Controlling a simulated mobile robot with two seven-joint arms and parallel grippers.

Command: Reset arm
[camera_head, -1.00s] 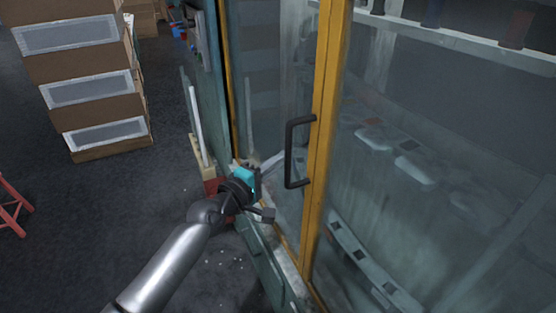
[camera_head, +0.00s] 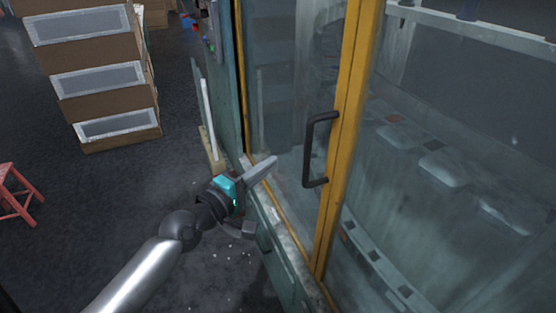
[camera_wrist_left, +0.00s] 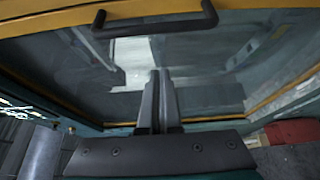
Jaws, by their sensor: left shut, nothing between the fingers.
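My left arm comes in from the lower left in the head view, and my left gripper (camera_head: 268,163) is shut and empty, with its fingers pointing right toward the glass door. In the left wrist view the two fingers of the left gripper (camera_wrist_left: 159,75) lie together with nothing between them. The black door handle (camera_head: 314,150) is on the yellow door frame (camera_head: 349,130), to the right of the fingertips and apart from them. The handle (camera_wrist_left: 152,27) also shows at the top of the left wrist view. My right gripper is not in view.
The glass-fronted cabinet (camera_head: 450,235) fills the right side, with white parts behind its glass. Stacked brown boxes (camera_head: 95,55) stand at the upper left. A red stool (camera_head: 17,193) is at the left edge. Dark floor (camera_head: 100,215) lies open between them and the cabinet.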

